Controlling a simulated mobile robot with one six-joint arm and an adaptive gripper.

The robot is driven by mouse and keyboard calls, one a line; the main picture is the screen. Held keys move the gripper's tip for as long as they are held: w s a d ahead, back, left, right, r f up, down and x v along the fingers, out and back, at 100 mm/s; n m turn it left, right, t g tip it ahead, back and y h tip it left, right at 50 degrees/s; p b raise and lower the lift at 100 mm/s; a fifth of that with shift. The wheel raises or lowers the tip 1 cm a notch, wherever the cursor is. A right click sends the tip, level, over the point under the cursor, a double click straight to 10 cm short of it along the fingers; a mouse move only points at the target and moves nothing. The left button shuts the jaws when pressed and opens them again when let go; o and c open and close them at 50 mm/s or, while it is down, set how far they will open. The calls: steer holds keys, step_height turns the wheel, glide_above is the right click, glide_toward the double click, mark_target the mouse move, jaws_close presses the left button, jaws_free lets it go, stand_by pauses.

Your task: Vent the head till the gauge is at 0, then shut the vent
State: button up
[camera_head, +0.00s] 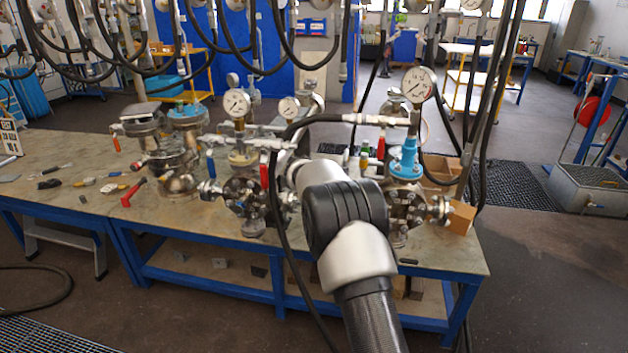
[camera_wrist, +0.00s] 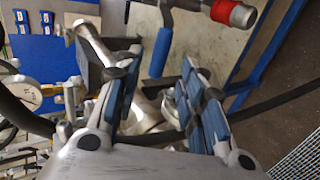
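In the head view a flanged vessel with a blue-topped head (camera_head: 405,162) stands at the bench's right, carrying a dial gauge (camera_head: 417,84). Another vessel (camera_head: 243,188) with its own gauge (camera_head: 236,103) stands left of my arm. Both readings are too small to tell. Small lever handles show: a red one (camera_head: 380,148), a yellow one (camera_head: 364,161) and a blue one (camera_head: 211,164). I cannot tell which is the vent. My gripper (camera_wrist: 159,62) is open, its fingers apart; my arm hides it in the head view. A blue handle (camera_wrist: 160,53) shows beyond the fingertips, apart from them.
Black hoses (camera_head: 482,120) hang over the bench (camera_head: 85,205). A red-handled tool (camera_head: 133,191) and small tools lie at its left. A wooden block (camera_head: 462,218) sits at the right end. A red collar (camera_wrist: 234,13) is at the wrist view's upper right.

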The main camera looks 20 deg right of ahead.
steer(key=shift+v, duration=2.7)
steer(key=s+a+r+m+g, duration=0.15)
steer(key=s+r, duration=0.25)
steer(key=s, duration=0.4)
steer(key=s+a+r+m+y, duration=0.1)
steer(key=s+a+r+m, duration=0.2)
steer(key=s, duration=0.5)
steer(key=s+a+r+m+g, duration=0.1)
steer(key=s+r+m, duration=0.1)
steer(key=s+r, duration=0.4)
steer(key=s+a+f+m+y, duration=0.1)
steer(key=s+a, duration=0.3)
steer(key=s, duration=0.6)
steer(key=s+a+f+m+g+y, duration=0.1)
steer(key=s+a+f+m+y, duration=0.1)
steer(key=s, duration=0.9)
steer(key=s+a+f+m+g+y, duration=0.1)
steer(key=s+a+f, duration=0.3)
steer(key=s, duration=0.6)
steer(key=a+y, duration=0.1)
steer(key=a, duration=0.1)
steer(key=shift+s+a+m, duration=0.25)
steer(key=shift+a+m, duration=0.05)
steer(key=shift+m, duration=0.05)
